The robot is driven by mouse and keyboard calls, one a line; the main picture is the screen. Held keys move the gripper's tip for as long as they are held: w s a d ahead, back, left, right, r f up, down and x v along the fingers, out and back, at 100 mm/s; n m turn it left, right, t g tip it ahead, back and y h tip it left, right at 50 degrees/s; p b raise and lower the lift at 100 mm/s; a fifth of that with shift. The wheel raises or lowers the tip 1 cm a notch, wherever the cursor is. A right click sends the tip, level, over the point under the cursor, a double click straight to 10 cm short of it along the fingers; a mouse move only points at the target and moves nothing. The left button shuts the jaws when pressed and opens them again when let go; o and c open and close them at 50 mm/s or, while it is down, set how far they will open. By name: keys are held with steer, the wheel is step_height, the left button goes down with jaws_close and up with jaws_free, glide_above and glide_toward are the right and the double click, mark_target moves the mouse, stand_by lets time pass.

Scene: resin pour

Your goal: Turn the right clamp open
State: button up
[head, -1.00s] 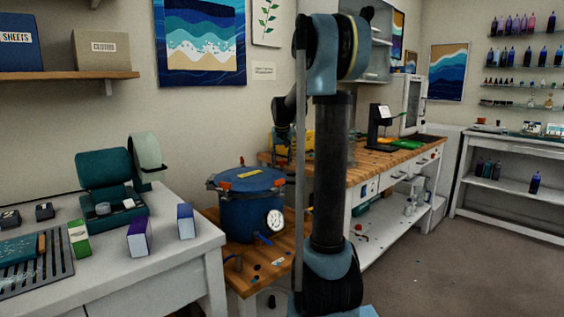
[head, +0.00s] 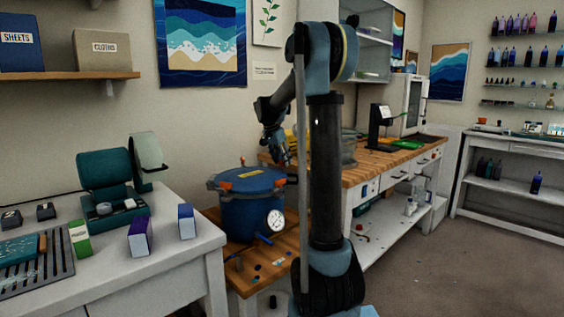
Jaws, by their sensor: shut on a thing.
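The blue pressure pot (head: 250,212) stands on the low wooden bench, with its flat blue lid (head: 262,182) on. Orange parts show on the lid: a left clamp (head: 225,186) at the front left rim and a strip (head: 249,174) across the top. My gripper (head: 283,162) points down at the right rim of the lid. It is shut on the right clamp there, which is small and mostly hidden by the fingers. How far the clamp is turned cannot be made out.
A white gauge (head: 275,221) and a blue valve handle (head: 263,239) stick out at the pot's front. The white table (head: 180,262) with boxes is close on the left. A wooden workbench (head: 378,162) stands behind my arm. Open floor lies at the right.

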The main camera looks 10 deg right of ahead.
steer(key=shift+w+a+m, duration=0.1)
steer(key=shift+a+m, duration=0.05)
steer(key=shift+m, duration=0.15)
stand_by(0.4)
steer(key=o, duration=1.1)
steer(key=shift+c, duration=0.2)
steer(key=shift+r, duration=0.1)
steer(key=v, duration=1.1)
steer(key=shift+w+r, duration=0.15)
steer(key=shift+r, duration=0.2)
steer(key=shift+a, duration=0.15)
